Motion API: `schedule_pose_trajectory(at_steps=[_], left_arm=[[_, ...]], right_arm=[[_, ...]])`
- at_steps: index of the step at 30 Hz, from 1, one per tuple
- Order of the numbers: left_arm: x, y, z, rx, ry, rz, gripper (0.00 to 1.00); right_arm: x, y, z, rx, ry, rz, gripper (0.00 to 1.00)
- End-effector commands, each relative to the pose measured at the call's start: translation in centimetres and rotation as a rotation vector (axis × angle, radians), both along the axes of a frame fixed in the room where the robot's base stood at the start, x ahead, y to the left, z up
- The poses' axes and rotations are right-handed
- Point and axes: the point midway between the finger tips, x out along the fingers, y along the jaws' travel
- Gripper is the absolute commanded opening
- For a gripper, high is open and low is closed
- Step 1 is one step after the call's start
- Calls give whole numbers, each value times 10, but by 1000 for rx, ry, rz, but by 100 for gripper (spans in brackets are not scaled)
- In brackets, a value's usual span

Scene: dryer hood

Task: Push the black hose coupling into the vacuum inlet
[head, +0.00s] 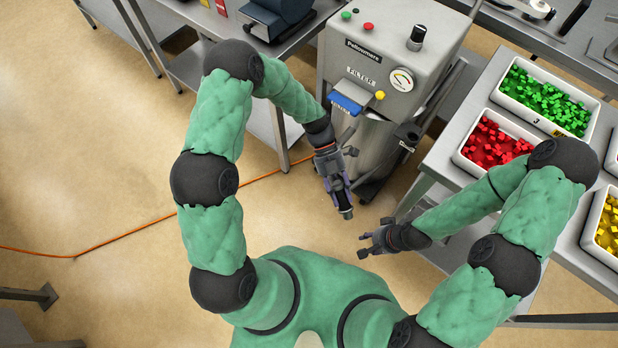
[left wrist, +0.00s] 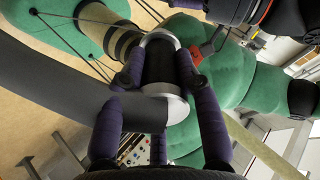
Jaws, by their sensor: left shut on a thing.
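My left gripper (head: 341,196) is shut on the black hose coupling (head: 346,211), which points down toward the front, in open space before the vacuum. In the left wrist view the purple fingers (left wrist: 158,115) close around the coupling (left wrist: 158,62), a black cylinder with silver rings. A wide dark band (left wrist: 50,85), perhaps the hose, runs off to the left there. The grey vacuum (head: 385,60) stands beyond, with a gauge and a FILTER label. A dark fitting (head: 408,132) sits on its right side; I cannot tell whether it is the inlet. My right gripper (head: 368,243) is open and empty, lower right of the coupling.
A metal table (head: 440,160) at the right carries bins of green (head: 545,98), red (head: 493,145) and yellow (head: 610,225) pieces. A bench (head: 215,25) stands behind left. An orange cable (head: 150,226) crosses the floor.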

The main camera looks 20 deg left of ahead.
Motion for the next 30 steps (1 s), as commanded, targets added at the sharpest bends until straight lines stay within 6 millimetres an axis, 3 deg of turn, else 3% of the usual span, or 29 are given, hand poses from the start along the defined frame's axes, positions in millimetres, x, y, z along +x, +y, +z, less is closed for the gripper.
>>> schedule_pose_trajectory(at_steps=[17,30], left_arm=[[26,2,-16,-141,87,560,0],[67,25,-53,-379,93,1166,0]], right_arm=[[0,0,-9,0,0,0,40],[0,0,-22,0,0,0,40]])
